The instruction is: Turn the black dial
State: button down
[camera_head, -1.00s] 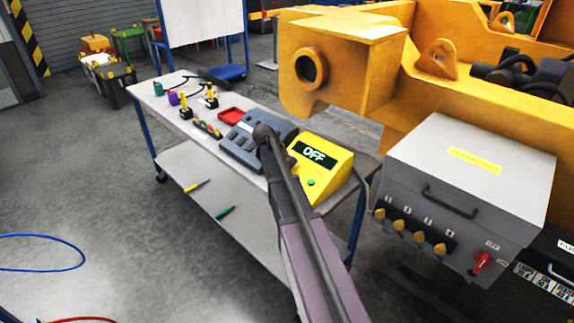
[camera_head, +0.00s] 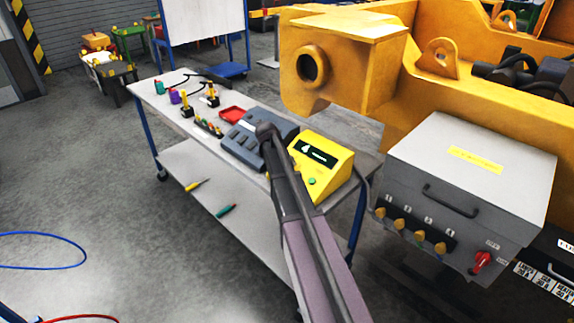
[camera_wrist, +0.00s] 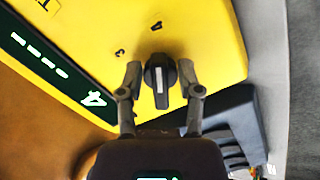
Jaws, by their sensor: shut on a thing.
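The black dial (camera_wrist: 160,80) sits on the face of a yellow box (camera_wrist: 205,30), with a white pointer line on it. My gripper (camera_wrist: 160,85) has one finger on each side of the dial in the wrist view and is shut on it. Printed numbers show beside the dial. The dark display (camera_wrist: 60,70) reads a "4" with dashes. In the head view the yellow box (camera_head: 335,170) stands at the right end of the bench, and my arm hides the dial there.
A grey device (camera_head: 245,140) stands left of the yellow box on the bench (camera_head: 150,92). A red tray (camera_head: 231,113) and several small tools lie farther left. A grey cabinet (camera_head: 470,170) with knobs and a yellow machine (camera_head: 350,60) stand to the right.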

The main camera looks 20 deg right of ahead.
jog(key=shift+s, duration=0.15)
jog(key=c, duration=0.7)
grip_release()
jog(key=shift+o, duration=0.3)
